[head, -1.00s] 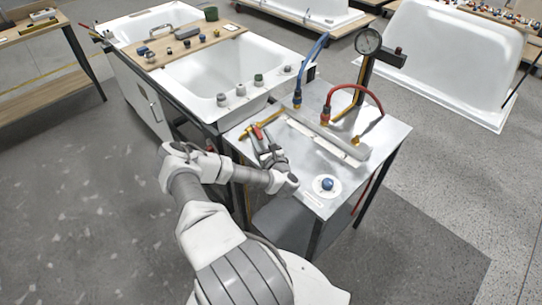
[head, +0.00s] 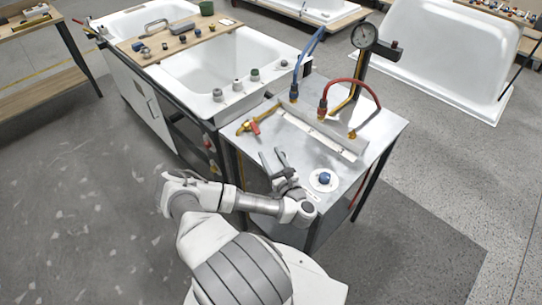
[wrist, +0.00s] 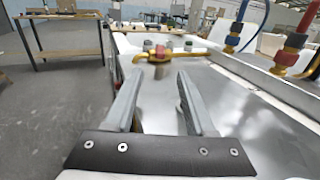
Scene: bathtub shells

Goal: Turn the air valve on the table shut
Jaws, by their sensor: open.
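The air valve is a brass fitting (head: 244,128) with a red handle (head: 255,127) at the left edge of the metal table (head: 381,146). In the wrist view the brass valve (wrist: 172,53) shows ahead, past the fingertips. My gripper (head: 271,155) is open and empty over the near left edge of the table, apart from the valve. In the wrist view my gripper (wrist: 160,76) points at the valve, with a gap between the fingers.
A blue hose (head: 305,65) and a red hose (head: 351,83) rise from the table behind a metal rail (head: 320,135). A pressure gauge (head: 364,36) stands at the back. A blue knob on a white disc (head: 324,179) sits close right of my gripper. A bathtub (head: 206,74) stands beyond.

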